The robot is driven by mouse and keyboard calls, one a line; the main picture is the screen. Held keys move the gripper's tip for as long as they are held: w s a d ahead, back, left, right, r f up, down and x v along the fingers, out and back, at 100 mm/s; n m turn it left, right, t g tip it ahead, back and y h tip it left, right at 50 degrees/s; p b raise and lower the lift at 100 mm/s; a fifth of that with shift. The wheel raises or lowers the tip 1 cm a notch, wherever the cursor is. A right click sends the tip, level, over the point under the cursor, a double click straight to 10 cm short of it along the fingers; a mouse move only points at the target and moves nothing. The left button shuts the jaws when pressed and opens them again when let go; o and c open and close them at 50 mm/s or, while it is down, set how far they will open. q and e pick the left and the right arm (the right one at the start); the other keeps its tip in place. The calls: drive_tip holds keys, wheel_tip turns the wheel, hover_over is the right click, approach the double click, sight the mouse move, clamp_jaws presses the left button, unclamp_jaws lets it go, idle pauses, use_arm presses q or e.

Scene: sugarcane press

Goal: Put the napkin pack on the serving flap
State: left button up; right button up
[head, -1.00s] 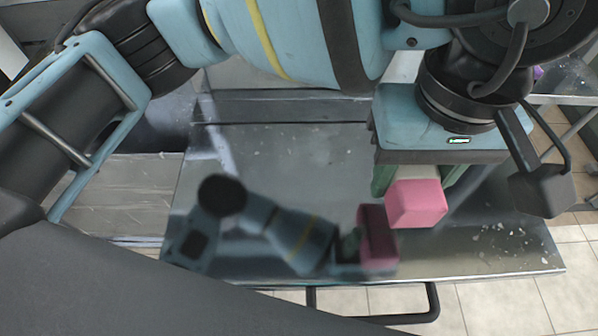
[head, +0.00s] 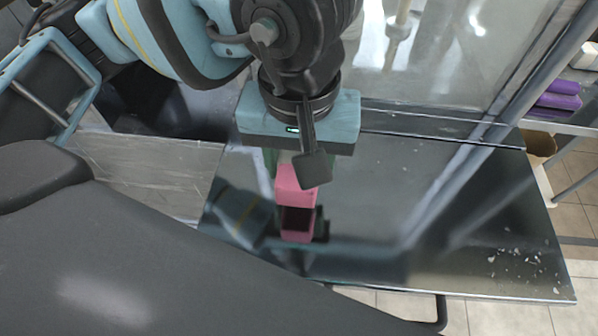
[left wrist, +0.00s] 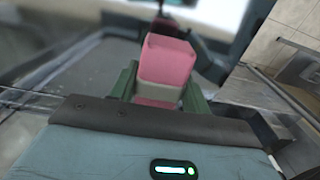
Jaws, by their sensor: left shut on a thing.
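The napkin pack is a pink block (head: 298,192) in the middle of the head view. My left gripper (head: 290,168) is shut on it from above, its fingers partly hidden by my wrist. In the left wrist view the pink pack (left wrist: 167,62) sits between the two green fingers (left wrist: 160,95). The serving flap looks to be the shiny dark metal panel (head: 400,215) below. The pack is over it, with its reflection just beneath; I cannot tell whether they touch. My right gripper is not in view.
White crumbs (head: 518,265) lie on the panel's right end. A dark bar handle (head: 437,312) shows below its front edge. Purple packs (head: 560,95) lie on a shelf at the right, above a brown bin (head: 541,147). The panel's middle right is clear.

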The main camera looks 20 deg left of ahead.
use_arm(q)
drive_tip(key=shift+f, duration=1.8)
drive_tip(key=shift+f, duration=0.15)
drive_tip(key=o, duration=1)
drive_tip(key=shift+o, duration=0.2)
wheel_tip(320, 180, up, 12)
drive_tip(key=shift+r, duration=0.2)
